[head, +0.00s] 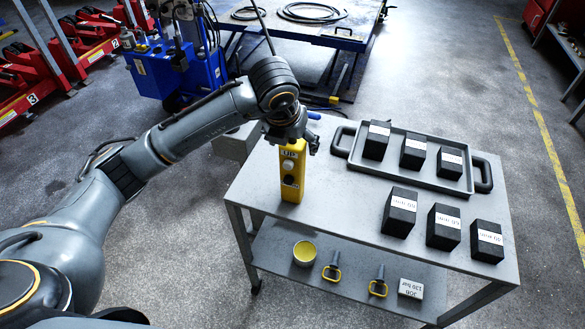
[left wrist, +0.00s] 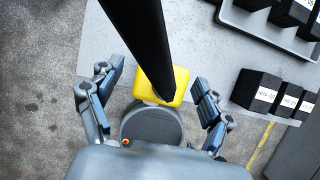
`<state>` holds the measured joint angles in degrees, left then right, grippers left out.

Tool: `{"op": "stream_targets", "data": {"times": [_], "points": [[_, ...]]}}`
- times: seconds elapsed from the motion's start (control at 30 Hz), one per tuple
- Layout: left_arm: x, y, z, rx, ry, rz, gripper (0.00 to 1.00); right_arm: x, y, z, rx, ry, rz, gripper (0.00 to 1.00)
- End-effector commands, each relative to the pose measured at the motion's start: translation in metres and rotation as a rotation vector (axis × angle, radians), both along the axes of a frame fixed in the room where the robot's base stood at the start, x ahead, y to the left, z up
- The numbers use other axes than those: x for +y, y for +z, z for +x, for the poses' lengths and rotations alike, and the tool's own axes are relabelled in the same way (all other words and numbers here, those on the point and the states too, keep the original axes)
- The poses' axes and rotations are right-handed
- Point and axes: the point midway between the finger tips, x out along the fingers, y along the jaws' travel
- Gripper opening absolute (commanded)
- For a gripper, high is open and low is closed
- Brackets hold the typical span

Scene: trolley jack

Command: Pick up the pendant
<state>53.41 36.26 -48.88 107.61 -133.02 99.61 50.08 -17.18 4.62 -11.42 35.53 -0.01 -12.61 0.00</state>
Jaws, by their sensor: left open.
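The pendant (head: 292,172) is a yellow box with an "UP" label and round buttons. It is upright at the left end of the grey trolley top. My left gripper (head: 291,138) is right above it, coming down over its top end. In the left wrist view, the pendant's yellow top (left wrist: 168,88) lies between the two spread fingers of my left gripper (left wrist: 153,98), with gaps at both sides. A thick black cable (left wrist: 140,35) rises from the pendant between the fingers. My right gripper is not in view.
A grey tray (head: 408,170) holding black labelled blocks and more blocks (head: 399,212) stand right of the pendant. A yellow-rimmed cup (head: 305,254) and handled parts are on the lower shelf. A blue machine (head: 190,75) and a lift table (head: 310,35) stand behind.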

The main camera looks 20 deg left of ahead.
Motion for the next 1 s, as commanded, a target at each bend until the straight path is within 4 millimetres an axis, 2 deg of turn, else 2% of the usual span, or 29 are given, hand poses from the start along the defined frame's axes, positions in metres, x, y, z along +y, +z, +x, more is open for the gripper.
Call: {"op": "stream_targets", "data": {"times": [0.23,0.6,0.63,1.0], "points": [[-0.0005,-0.0018,0.0009,-0.001,0.0,-0.001,0.79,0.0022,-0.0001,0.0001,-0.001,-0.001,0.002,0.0],[-0.0005,-0.0017,0.0007,-0.001,0.0,-0.001,0.04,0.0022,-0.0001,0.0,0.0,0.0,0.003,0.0],[-0.0004,-0.0017,0.0007,-0.001,0.0,-0.001,0.0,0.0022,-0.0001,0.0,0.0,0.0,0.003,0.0],[-0.0004,0.0014,0.0013,-0.003,0.001,-0.001,0.0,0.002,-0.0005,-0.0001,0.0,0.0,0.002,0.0]]}}
